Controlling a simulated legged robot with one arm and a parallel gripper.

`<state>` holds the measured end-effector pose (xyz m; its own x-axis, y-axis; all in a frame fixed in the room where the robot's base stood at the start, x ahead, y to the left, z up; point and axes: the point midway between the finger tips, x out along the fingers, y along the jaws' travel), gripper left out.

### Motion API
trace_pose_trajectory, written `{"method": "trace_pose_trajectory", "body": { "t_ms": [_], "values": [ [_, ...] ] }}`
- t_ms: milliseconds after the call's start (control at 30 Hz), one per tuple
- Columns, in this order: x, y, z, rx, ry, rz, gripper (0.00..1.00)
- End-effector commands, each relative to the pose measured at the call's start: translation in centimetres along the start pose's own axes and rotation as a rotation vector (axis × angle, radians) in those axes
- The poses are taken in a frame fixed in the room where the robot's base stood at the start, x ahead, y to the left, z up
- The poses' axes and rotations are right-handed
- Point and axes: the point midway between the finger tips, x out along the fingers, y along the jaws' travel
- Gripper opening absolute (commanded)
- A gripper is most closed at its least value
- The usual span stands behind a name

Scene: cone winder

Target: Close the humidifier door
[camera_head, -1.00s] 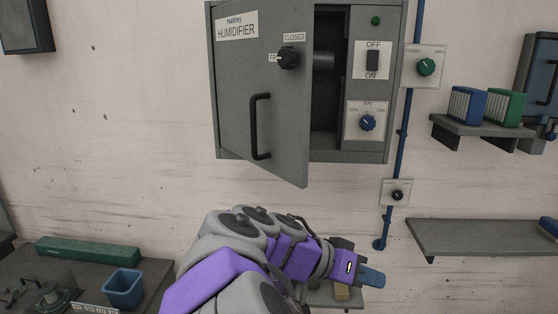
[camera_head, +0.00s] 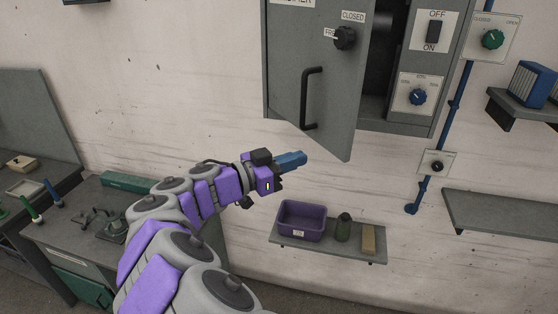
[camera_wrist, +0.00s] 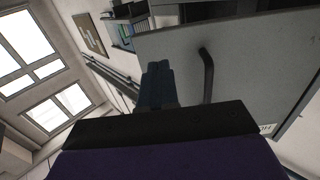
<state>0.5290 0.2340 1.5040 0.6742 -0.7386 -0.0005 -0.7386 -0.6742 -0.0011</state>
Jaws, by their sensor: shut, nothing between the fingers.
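The grey humidifier cabinet (camera_head: 447,75) hangs on the wall at the upper right of the head view. Its door (camera_head: 342,105) stands partly open, hinged on the left, with the dark inside showing at its right edge. The door carries a black bar handle (camera_head: 307,98) and a black knob (camera_head: 344,38). My gripper (camera_head: 298,159) has blue fingers that are shut and empty. In the head view it shows just below the door's lower edge, left of the door's lowest corner. In the wrist view the fingers (camera_wrist: 158,85) appear beside the door (camera_wrist: 245,70) and its handle (camera_wrist: 207,75).
A low shelf (camera_head: 290,243) below my gripper holds a purple bin (camera_head: 302,220), a dark green bottle (camera_head: 343,227) and a tan block (camera_head: 368,239). A blue pipe (camera_head: 452,105) runs down the wall right of the cabinet. The wall left of the cabinet is clear.

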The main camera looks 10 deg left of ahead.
Motion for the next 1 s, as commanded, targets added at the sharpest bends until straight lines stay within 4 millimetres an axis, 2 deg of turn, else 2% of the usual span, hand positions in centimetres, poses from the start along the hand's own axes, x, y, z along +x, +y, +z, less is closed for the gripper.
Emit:
{"method": "trace_pose_trajectory", "body": {
  "t_ms": [200, 400, 600, 1000],
  "values": [
    [4.1, -0.1, -0.1, -0.003, -0.001, 0.000, 0.00],
    [6.7, 0.0, -0.1, -0.005, 0.001, 0.002, 0.00],
    [7.7, 0.0, 0.0, -0.003, 0.000, -0.001, 0.00],
    [7.8, 0.0, 0.1, -0.002, 0.000, -0.003, 0.00]
  ]
}}
